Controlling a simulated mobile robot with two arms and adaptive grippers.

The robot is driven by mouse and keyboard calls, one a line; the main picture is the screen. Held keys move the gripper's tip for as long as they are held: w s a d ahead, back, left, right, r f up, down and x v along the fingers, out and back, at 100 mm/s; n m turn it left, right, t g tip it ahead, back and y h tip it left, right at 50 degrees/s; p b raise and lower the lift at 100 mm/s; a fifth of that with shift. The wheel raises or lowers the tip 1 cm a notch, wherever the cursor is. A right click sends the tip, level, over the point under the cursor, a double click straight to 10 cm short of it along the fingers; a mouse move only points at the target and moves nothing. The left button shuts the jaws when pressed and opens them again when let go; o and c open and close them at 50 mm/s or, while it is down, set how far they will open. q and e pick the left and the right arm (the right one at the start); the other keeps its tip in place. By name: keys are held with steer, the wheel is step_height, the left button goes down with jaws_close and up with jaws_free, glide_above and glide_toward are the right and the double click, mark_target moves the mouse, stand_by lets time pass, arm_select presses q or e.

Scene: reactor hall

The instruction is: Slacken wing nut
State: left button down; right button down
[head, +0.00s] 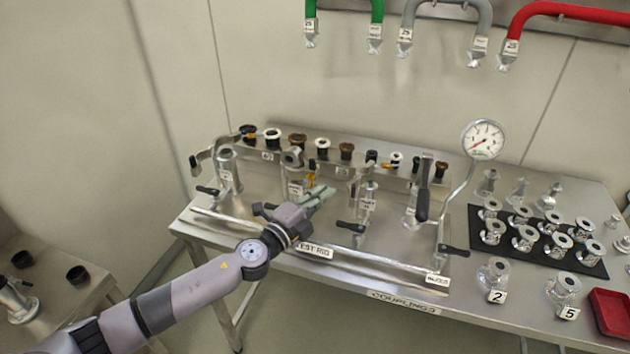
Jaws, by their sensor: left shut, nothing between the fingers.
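My left gripper (324,194) reaches in from the lower left over the test rig (314,250). Its fingers are shut with nothing between them. The fingertips point up and right, close to a small brass-coloured part (310,180) on the rig's second fitting (292,158). That part may be the wing nut, but it is too small to be sure. I cannot tell whether the fingers touch it. The gripper and wrist hide the lower part of this fitting. My right gripper is out of view.
Black lever handles (351,227) stick out along the rig's front. A pressure gauge (482,140) stands at the right. Several metal couplings stand on a black mat (590,262), with a red tray (612,310) at the right corner. Coloured hoses (580,12) hang above.

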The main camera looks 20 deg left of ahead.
arm_select(q)
steer(key=w+a, duration=0.1)
steer(key=w+a+b, duration=0.1)
steer(key=w, duration=0.1)
steer(key=shift+w+a+f, duration=0.2)
steer(key=shift+a, duration=0.2)
steer(key=shift+d, duration=0.1)
steer(key=shift+n+b, duration=0.45)
steer(key=shift+n, duration=0.05)
